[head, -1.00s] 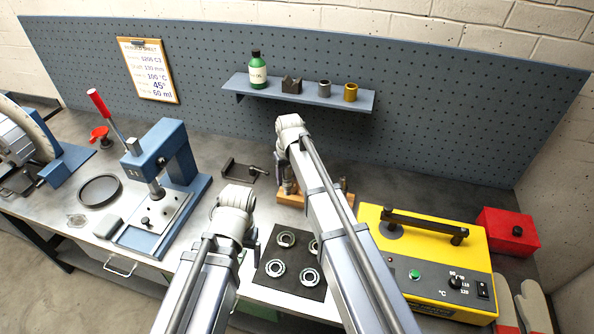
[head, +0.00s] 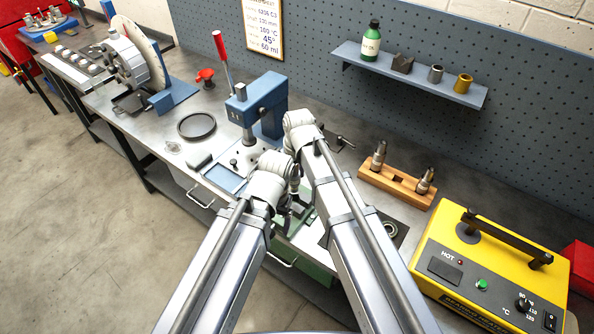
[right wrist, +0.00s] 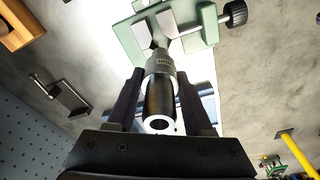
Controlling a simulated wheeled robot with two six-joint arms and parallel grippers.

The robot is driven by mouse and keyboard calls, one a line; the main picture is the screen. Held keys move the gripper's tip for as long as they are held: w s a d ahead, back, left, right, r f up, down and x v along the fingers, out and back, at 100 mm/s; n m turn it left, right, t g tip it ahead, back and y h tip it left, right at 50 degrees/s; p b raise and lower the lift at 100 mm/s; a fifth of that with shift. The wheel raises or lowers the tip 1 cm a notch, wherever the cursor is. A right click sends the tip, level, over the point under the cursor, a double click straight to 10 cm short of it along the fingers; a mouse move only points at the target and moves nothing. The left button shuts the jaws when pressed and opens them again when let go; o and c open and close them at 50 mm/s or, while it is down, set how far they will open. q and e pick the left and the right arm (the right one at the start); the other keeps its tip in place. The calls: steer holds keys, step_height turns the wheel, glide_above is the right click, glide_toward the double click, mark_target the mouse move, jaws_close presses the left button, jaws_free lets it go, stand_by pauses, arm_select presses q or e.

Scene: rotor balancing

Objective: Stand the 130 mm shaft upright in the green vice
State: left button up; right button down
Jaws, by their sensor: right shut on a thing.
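In the right wrist view my right gripper (right wrist: 163,92) is shut on a stepped steel and dark shaft (right wrist: 159,98). The marking on its collar is too small to read surely. The shaft's far end points at the green vice (right wrist: 122,38), close to the gap between its grey jaws; whether it is inside them or short of them I cannot tell. In the head view the green vice (head: 290,228) is mostly hidden behind my arms. My right gripper (head: 295,181) hangs above it. My left arm's wrist is beside it; its jaws are hidden.
A wooden rack (head: 379,181) with two upright shafts stands right of the vice. The blue press (head: 262,97) is left of my arms. A yellow heater (head: 452,275) marked HOT is at front right. A dark dish (head: 197,126) lies at left.

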mark_target(294, 191)
steer(key=shift+f, duration=0.15)
steer(key=shift+f+b, duration=1.75)
steer(key=shift+b, duration=0.15)
steer(key=shift+f, duration=0.15)
steer(key=shift+f+b, duration=2.2)
steer(key=shift+b, duration=0.2)
steer(key=shift+c, duration=1.1)
jaws_free()
steer(key=shift+c, duration=0.4)
